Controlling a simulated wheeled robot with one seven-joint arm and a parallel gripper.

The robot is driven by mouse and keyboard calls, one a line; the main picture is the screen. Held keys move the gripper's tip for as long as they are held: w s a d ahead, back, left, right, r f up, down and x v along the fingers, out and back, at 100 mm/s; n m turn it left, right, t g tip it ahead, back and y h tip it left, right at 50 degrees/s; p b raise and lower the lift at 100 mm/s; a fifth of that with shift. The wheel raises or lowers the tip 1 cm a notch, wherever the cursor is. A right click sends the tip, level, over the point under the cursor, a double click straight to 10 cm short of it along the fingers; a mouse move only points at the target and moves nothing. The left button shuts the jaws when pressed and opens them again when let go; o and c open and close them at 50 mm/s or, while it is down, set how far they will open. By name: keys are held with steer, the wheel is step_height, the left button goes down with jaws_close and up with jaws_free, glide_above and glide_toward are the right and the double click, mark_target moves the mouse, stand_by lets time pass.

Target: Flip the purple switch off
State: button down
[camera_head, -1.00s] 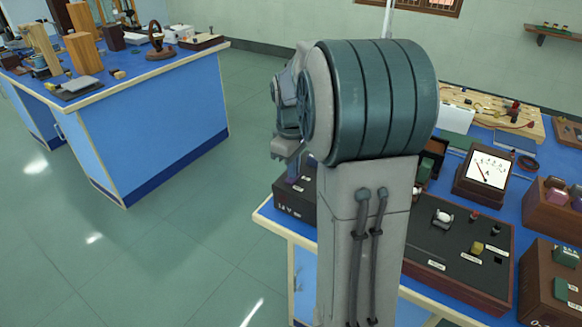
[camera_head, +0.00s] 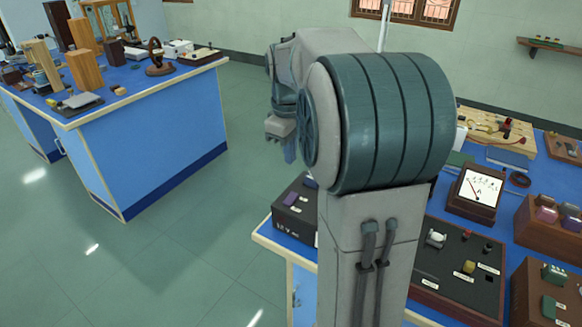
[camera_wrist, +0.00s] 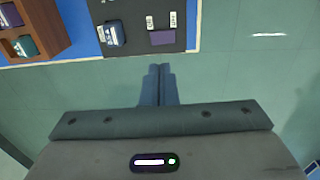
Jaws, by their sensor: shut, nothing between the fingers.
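The purple switch (camera_wrist: 162,37) sits on top of a dark box (camera_wrist: 135,49) near its edge, beside white labels. In the head view my gripper (camera_head: 289,152) hangs above and to the left of the box, over the floor side.
A blue-grey switch (camera_wrist: 111,33) is beside the purple one. A wooden rack (camera_wrist: 45,40) with coloured blocks lies at left. In the head view, a black panel (camera_head: 455,255) and a meter (camera_head: 475,190) crowd the right bench. Open floor (camera_head: 190,240) lies left of it.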

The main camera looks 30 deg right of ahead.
step_height(320, 180, up, 2)
steer(key=shift+a+r, duration=0.1)
steer(key=shift+r, duration=0.05)
stand_by(0.5)
steer(key=s+a+f+m+t+p, duration=0.1)
steer(key=s+a+f+m, duration=0.1)
steer(key=s+a, duration=0.4)
steer(key=s+a+f+m+t+p, duration=0.1)
steer(key=s+a+f+m+p, duration=0.1)
steer(key=s+a, duration=0.5)
steer(key=s+f+m, duration=0.1)
steer(key=s+m, duration=0.1)
steer(key=s, duration=0.3)
steer(key=shift+s+t+y+p, duration=0.2)
steer(key=shift+t+y+p, duration=0.1)
